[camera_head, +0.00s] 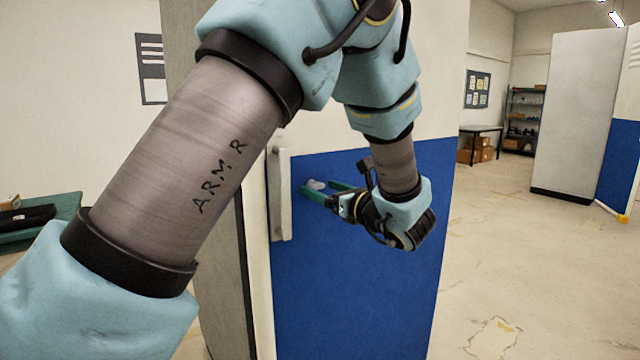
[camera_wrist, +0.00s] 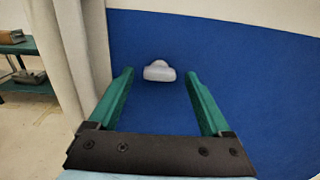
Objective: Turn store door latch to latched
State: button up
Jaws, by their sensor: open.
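The store door (camera_head: 360,270) has a blue lower panel and a pale upper part. The latch (camera_head: 317,185) is a small pale grey knob on the blue panel near the door's left edge. It also shows in the wrist view (camera_wrist: 159,71), wider than tall, lying roughly level. My gripper (camera_head: 324,191) has green fingers and is open in front of the latch. In the wrist view the fingers (camera_wrist: 160,80) stand on either side of the latch with a gap at each side. I cannot tell how far the fingertips are from the door surface.
A pale vertical handle (camera_head: 279,195) stands at the door's left edge, close to my gripper. A green table (camera_head: 62,210) with dark items is at the far left. Open floor (camera_head: 510,250) lies to the right, with another white and blue panel (camera_head: 575,110) beyond.

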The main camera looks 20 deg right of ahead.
jog(key=shift+w+a, duration=0.15)
jog(key=shift+w, duration=0.55)
grip_shut()
